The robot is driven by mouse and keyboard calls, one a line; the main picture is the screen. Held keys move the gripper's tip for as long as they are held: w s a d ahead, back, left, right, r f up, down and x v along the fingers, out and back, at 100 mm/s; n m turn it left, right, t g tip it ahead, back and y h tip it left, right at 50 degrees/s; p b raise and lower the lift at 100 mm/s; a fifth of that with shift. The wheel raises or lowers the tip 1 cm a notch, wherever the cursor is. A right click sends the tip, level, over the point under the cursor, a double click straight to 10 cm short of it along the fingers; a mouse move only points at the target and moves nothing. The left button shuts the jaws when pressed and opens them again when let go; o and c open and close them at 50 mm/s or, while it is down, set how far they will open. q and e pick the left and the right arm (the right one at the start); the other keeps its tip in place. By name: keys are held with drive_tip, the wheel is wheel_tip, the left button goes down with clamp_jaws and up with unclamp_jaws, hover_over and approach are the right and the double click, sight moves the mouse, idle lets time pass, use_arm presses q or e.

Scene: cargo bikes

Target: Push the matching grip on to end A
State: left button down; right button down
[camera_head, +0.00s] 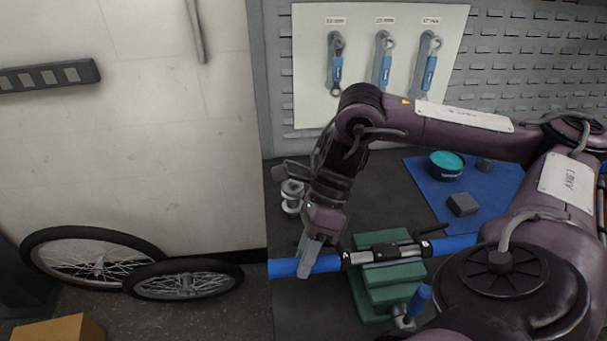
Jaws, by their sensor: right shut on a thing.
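A short dark and silver bar lies across green blocks (385,292) on the dark bench. Its left end carries the label A (347,257) and its right end the label B (425,246). A blue grip (283,268) lies in line with end A, reaching left past the bench edge. Its right end appears to meet end A, but I cannot tell how far it is on. Another blue length (455,244) extends from end B. My right gripper (308,262) points down and is shut on the blue grip left of A. My left gripper is not in view.
A blue mat (425,178) behind holds a teal-topped tin (445,164) and a grey block (462,204). A blue-handled clamp (418,301) is at the front. Blue wrenches hang on a white board (308,75). Wheels (90,258) lean at the left wall.

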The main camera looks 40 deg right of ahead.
drive_tip(key=shift+s+d, duration=0.2)
drive_tip(key=shift+d, duration=0.05)
idle(0.4)
drive_tip(key=c, duration=1.1)
unclamp_jaws()
drive_tip(key=shift+d, duration=0.1)
drive_tip(key=shift+o, duration=0.2)
drive_tip(key=shift+w+d+r, duration=0.1)
drive_tip(key=shift+r, duration=0.1)
drive_tip(key=p+v, duration=0.5)
drive_tip(key=v, duration=0.2)
drive_tip(key=shift+d+r, duration=0.1)
